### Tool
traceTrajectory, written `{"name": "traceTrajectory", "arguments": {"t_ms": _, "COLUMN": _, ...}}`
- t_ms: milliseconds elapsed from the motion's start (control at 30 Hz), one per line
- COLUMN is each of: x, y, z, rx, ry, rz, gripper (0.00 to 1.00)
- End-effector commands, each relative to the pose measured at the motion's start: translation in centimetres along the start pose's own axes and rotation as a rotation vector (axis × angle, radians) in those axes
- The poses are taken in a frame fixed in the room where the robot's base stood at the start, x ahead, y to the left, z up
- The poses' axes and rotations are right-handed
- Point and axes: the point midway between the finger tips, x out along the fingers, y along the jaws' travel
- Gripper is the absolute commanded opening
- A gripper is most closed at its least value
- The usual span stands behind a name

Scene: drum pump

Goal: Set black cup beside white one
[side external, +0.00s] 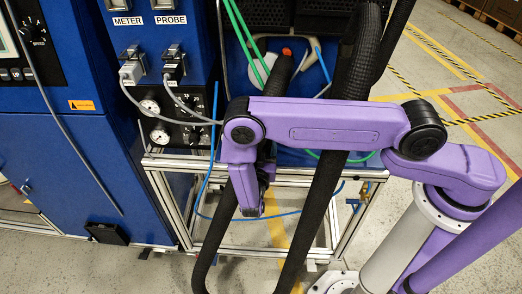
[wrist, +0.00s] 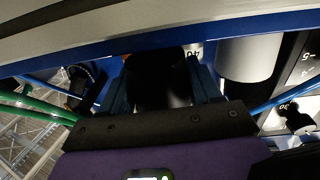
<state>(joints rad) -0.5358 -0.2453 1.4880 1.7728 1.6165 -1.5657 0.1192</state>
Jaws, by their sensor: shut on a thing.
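In the wrist view, my gripper (wrist: 163,82) is shut on a dark, nearly black object (wrist: 172,88) with a faint orange-brown tint on its left side. I cannot make out whether it is a cup. A pale grey-white cylinder (wrist: 250,57) with a dark end stands just right of the gripper, apart from it; I cannot tell whether it is the white cup. In the side external view, my purple wrist hangs in front of the metal frame, and my gripper's jaws cannot be made out. No clear cup shows there.
Thick black hoses (side external: 335,180) loop close to my arm. A blue cabinet (side external: 70,150) and a panel with gauges (side external: 160,135) stand left. An aluminium frame (side external: 165,205) lies below. Green tubes (side external: 243,40) and an orange-tipped black part (side external: 287,52) are behind. Floor is open at right.

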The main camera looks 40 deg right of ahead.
Motion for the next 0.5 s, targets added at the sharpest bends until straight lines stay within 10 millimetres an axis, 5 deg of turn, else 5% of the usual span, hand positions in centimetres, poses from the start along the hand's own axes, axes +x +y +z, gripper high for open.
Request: {"name": "traceTrajectory", "arguments": {"t_ms": 500, "x": 2.7, "y": 0.0, "z": 0.1, "rx": 0.0, "ry": 0.0, "rz": 0.001, "gripper": 0.48}}
